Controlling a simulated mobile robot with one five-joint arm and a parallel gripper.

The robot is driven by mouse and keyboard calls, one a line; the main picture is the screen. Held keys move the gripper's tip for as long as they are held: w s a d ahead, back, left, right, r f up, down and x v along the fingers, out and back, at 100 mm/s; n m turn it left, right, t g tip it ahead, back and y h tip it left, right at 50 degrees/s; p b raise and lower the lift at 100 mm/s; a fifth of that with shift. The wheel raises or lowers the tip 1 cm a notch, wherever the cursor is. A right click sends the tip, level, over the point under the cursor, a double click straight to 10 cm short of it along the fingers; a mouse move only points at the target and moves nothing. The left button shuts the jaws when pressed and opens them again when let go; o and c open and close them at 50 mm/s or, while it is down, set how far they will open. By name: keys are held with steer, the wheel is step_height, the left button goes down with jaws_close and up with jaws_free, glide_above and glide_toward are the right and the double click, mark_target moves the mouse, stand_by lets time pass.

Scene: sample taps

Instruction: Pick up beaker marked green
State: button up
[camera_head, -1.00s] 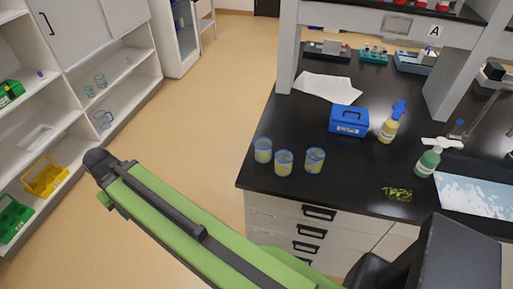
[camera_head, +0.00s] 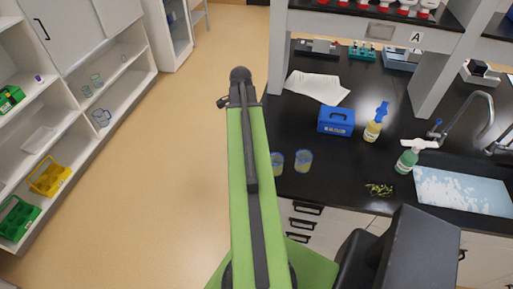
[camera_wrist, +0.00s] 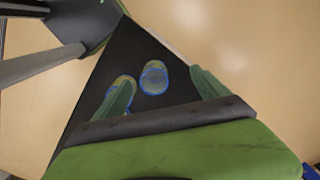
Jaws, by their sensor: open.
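Two blue-rimmed clear beakers with yellowish lower parts, one (camera_head: 277,162) beside my arm and one (camera_head: 304,161) to its right, stand on the black bench's near left corner in the head view. A third, seen there earlier, is hidden now. No green mark is readable on any. In the wrist view one beaker (camera_wrist: 153,77) shows between the fingers of my gripper (camera_wrist: 161,76), and another (camera_wrist: 122,86) is partly covered by the left finger. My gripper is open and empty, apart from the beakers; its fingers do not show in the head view.
The black bench (camera_head: 335,185) also bears a blue box (camera_head: 336,119), a yellow bottle (camera_head: 373,128), a green bottle (camera_head: 408,158), white paper (camera_head: 317,87) and a sink tap (camera_head: 482,115). White shelves (camera_head: 105,105) stand at the left. Open floor lies between.

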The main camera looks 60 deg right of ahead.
steer(key=s+d+r+m, duration=0.1)
steer(key=s+d+m, duration=0.1)
steer(key=s+d, duration=0.15)
steer(key=f+b, duration=1.2)
steer(key=shift+s+a+f, duration=0.1)
steer(key=shift+s+f, duration=0.15)
steer(key=shift+f, duration=0.05)
steer(key=shift+r, duration=0.1)
steer(key=f+b, duration=0.5)
steer(key=shift+s+f, duration=0.2)
steer(key=shift+s, duration=0.05)
steer(key=shift+r, duration=0.2)
steer(key=c, duration=1.4)
steer(key=shift+r, duration=0.1)
